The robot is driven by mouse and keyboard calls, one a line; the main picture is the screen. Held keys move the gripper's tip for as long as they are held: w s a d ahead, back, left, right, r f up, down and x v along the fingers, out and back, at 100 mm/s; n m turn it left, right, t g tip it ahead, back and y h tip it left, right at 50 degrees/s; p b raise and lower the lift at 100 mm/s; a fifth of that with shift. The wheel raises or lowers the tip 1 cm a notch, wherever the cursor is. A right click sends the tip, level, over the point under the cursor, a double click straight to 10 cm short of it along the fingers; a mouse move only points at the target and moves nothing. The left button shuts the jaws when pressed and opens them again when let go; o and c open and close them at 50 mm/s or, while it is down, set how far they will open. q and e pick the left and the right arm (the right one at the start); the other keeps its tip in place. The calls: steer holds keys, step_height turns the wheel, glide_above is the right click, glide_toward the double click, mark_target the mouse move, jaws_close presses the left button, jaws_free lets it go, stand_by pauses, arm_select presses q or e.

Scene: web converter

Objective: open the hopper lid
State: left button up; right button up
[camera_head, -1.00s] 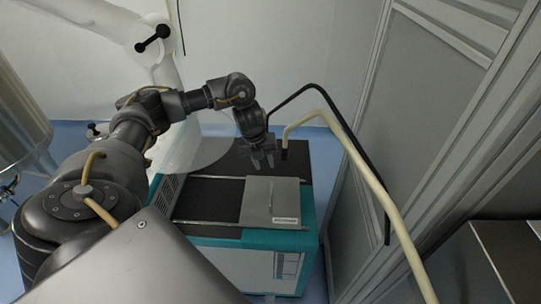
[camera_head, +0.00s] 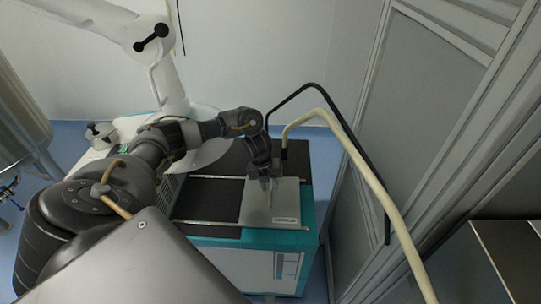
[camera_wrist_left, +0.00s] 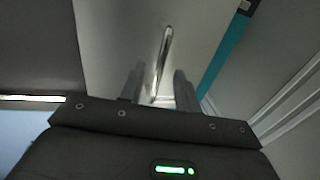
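The hopper lid (camera_head: 256,208) is a flat grey panel on top of the teal and black machine, and it lies closed. A slim metal handle (camera_wrist_left: 162,62) stands on the lid in the left wrist view. My left gripper (camera_head: 269,186) is over the lid in the head view. Its two fingers (camera_wrist_left: 158,85) are apart, with the handle between them in the wrist view. I cannot tell whether they touch it. My right gripper is not seen.
The teal machine body (camera_head: 307,225) stands against a grey framed panel (camera_head: 425,110) on the right. A cream hose (camera_head: 372,178) and a black pipe (camera_head: 350,135) arch beside the lid. A white arm-like structure (camera_head: 150,40) stands at the back left.

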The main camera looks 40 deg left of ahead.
arm_select(q)
steer(key=shift+f, duration=0.35)
jaws_close()
